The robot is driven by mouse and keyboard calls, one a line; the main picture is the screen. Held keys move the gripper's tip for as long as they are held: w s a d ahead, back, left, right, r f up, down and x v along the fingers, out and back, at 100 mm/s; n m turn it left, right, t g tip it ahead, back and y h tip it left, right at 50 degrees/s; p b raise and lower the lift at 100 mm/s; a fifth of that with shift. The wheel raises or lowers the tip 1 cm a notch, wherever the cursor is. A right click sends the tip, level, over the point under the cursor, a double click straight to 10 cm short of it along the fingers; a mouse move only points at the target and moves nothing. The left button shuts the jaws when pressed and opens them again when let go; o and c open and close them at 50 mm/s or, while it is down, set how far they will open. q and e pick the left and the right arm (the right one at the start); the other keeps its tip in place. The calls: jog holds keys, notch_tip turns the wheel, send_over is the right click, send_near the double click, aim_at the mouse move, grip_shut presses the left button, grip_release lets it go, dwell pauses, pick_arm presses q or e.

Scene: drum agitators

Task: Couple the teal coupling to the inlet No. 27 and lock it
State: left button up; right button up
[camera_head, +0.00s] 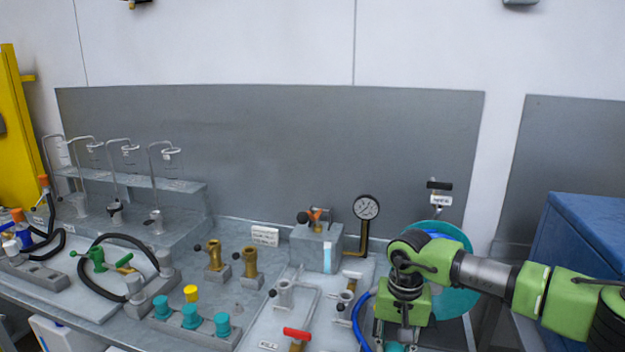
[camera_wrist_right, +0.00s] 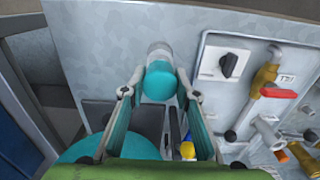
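The teal coupling (camera_wrist_right: 160,80), a teal cylinder with a clear-grey end, lies between and just beyond the fingertips of my right gripper (camera_wrist_right: 158,93) in the right wrist view. The fingers stand apart on either side of it, and I see a gap, so it looks not held. In the head view my right gripper (camera_head: 402,330) points down at the bench's right end, its fingertips cut off by the frame. A red-handled brass valve (camera_wrist_right: 265,78) sits on a plate with a small label; I cannot read which inlet is No. 27. My left gripper is out of view.
A teal reel (camera_head: 462,272) stands behind my right arm, with a blue hose (camera_head: 359,318) beside it. A pressure gauge (camera_head: 366,207), brass fittings (camera_head: 250,267) and teal caps (camera_head: 190,316) crowd the bench. A blue cabinet (camera_head: 585,245) is at right.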

jog(key=shift+r, duration=0.1)
dwell(0.4)
jog(key=shift+r+p, duration=1.05)
jog(key=shift+r, duration=1.15)
jog(key=shift+f, duration=0.15)
